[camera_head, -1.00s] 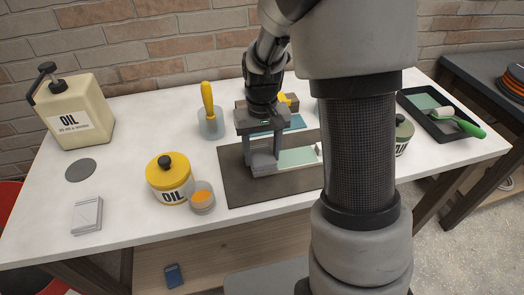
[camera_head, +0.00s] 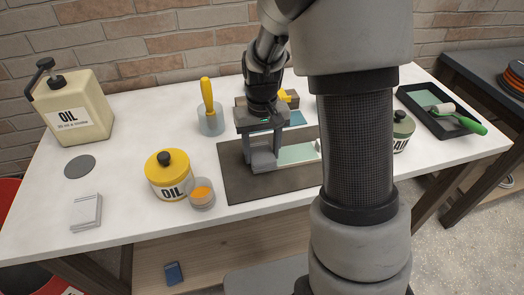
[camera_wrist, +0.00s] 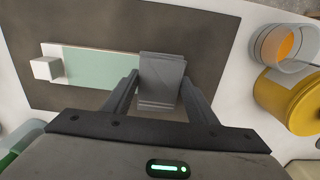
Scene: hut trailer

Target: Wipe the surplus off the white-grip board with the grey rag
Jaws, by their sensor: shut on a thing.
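My gripper (camera_head: 263,157) is shut on the grey rag (camera_head: 263,162), a folded grey block. In the wrist view the rag (camera_wrist: 162,80) sits between the two fingers of my gripper (camera_wrist: 160,92), over the right end of the board. The white-grip board (camera_wrist: 100,63) has a pale green face and a white block grip at its left end in the wrist view. It lies on a dark mat (camera_wrist: 200,35). In the head view the board (camera_head: 298,153) extends right from the rag until my arm hides its far end. Contact between rag and board cannot be told for certain.
A yellow oil tin (camera_head: 168,178) and a small cup with orange contents (camera_head: 202,195) stand left of the mat. A yellow-handled tool in a clear cup (camera_head: 210,118) stands behind left. A beige oil jug (camera_head: 75,110) is at far left. A roller tray (camera_head: 428,100) lies at right.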

